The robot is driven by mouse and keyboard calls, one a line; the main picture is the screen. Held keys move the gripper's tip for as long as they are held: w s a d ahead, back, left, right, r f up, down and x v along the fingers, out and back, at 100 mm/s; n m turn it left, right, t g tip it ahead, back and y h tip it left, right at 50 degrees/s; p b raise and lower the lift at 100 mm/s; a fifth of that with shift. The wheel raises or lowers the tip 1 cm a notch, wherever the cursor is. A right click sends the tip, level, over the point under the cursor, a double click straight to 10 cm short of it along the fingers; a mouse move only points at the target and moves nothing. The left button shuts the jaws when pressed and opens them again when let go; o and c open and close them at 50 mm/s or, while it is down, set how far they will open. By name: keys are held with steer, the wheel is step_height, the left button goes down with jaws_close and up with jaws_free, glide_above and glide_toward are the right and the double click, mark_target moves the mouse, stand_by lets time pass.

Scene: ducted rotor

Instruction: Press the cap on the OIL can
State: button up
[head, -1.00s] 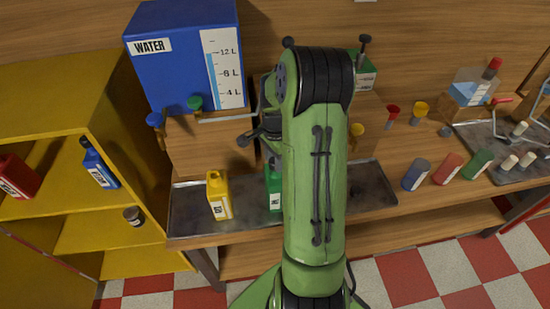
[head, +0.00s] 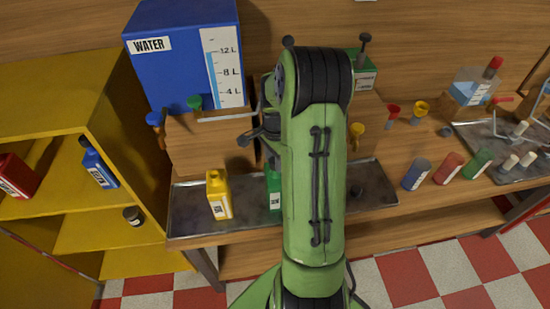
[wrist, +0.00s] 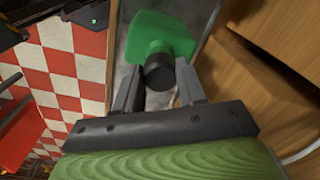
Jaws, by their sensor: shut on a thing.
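A green can (head: 272,188) stands in the metal tray, partly hidden behind my arm; its label is too small to read. In the wrist view the green can (wrist: 160,35) is at the top, with a black cap (wrist: 158,74) at its near end. My gripper (wrist: 157,80) is shut on the black cap, one finger on each side. The cap is at the can's mouth; I cannot tell whether it is fully seated. My gripper is hidden behind my arm in the head view.
A yellow can (head: 219,195) stands left of the green can in the tray (head: 186,212). A blue WATER tank (head: 180,60) stands behind it, above a wooden block (head: 200,145). A yellow shelf (head: 60,90) is at left.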

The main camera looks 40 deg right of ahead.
steer(key=o, duration=1.6)
steer(key=shift+c, duration=0.2)
steer(key=shift+r, duration=0.1)
steer(key=shift+r+p, duration=2.7)
steer(key=shift+r, duration=0.8)
steer(key=shift+f, duration=0.1)
steer(key=shift+c, duration=0.3)
jaws_close()
